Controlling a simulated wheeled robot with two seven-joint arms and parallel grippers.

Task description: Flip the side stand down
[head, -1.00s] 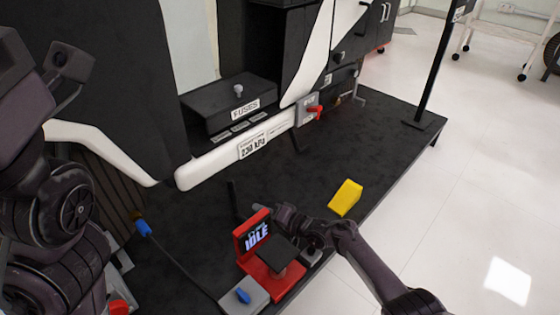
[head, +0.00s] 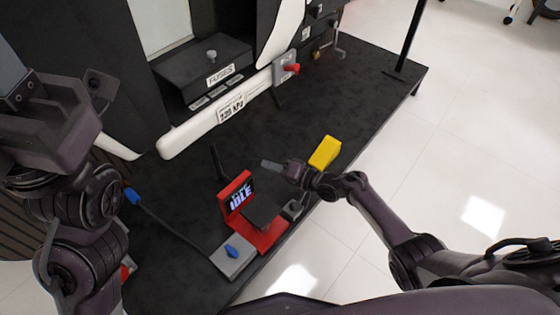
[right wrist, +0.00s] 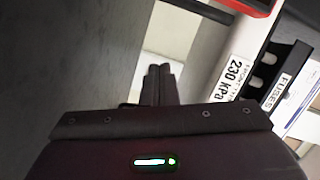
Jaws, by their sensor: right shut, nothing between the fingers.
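My right gripper (head: 272,164) is shut and empty in the head view, low over the black platform, just right of the red display stand. Its closed fingers (right wrist: 158,84) also show in the right wrist view. A thin dark bar (head: 278,98) slants down below the white side rail, near the red lever; it may be the side stand, but I cannot tell for sure. Another dark upright bar (head: 216,162) stands behind the red display, left of my right gripper. My left arm is folded at the left of the head view; its fingertips are not visible.
The red stand with the "IDLE" screen (head: 239,197) and a grey box with a blue knob (head: 232,252) sit near the platform's edge. A yellow wedge (head: 325,152) lies right of my gripper. The white rail (head: 192,128) reads 230 kPa. A black post (head: 412,40) rises at right.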

